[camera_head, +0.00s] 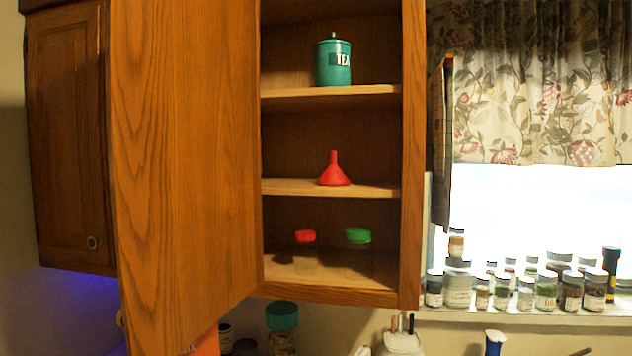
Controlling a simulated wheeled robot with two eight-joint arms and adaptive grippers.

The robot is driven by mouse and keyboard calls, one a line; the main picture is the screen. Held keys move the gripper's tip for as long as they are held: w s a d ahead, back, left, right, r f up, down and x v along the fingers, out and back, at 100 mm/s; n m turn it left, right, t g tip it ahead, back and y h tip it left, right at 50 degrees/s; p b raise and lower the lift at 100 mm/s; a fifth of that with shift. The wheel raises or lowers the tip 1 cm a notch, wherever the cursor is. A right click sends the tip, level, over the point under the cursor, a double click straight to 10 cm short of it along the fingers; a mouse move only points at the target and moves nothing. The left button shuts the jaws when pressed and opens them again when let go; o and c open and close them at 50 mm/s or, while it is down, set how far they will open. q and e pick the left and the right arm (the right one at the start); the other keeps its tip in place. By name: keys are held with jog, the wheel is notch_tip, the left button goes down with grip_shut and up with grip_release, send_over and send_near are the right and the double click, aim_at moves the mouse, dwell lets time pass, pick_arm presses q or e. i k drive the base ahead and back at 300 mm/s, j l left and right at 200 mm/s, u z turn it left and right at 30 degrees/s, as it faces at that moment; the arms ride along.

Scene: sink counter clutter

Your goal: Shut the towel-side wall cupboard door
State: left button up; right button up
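A wooden wall cupboard (411,160) stands open in the head view. Its oak door (185,150) is hinged at the cupboard's left side and swung wide out to the left, with its free edge towards me. The shelves show: a teal tea tin (333,62) on top, a red funnel (334,172) in the middle, and two clear jars with a red lid (305,237) and a green lid (358,236) at the bottom. All of these are inside the cupboard. Neither of my grippers is in view. No towel can be made out for certain.
A second cupboard (65,140) at the left is shut, partly behind the open door. Several spice jars (545,290) line the window sill at the right. A teal-lidded jar (282,325) stands below the cupboard. A flowered curtain (540,80) hangs over the window.

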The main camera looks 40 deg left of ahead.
aim_at(178, 74)
jog(key=k+j, duration=0.15)
jog(key=j, duration=0.2)
jog(key=k+j+u, duration=0.15)
jog(key=j, duration=0.2)
jog(key=k+j, duration=0.15)
jog(key=j, duration=0.2)
jog(key=k+j+u, duration=0.15)
jog(key=j, duration=0.2)
jog(key=k+j, duration=0.1)
jog(key=j, duration=0.25)
jog(key=k+j+u, duration=0.15)
jog(key=j, duration=0.25)
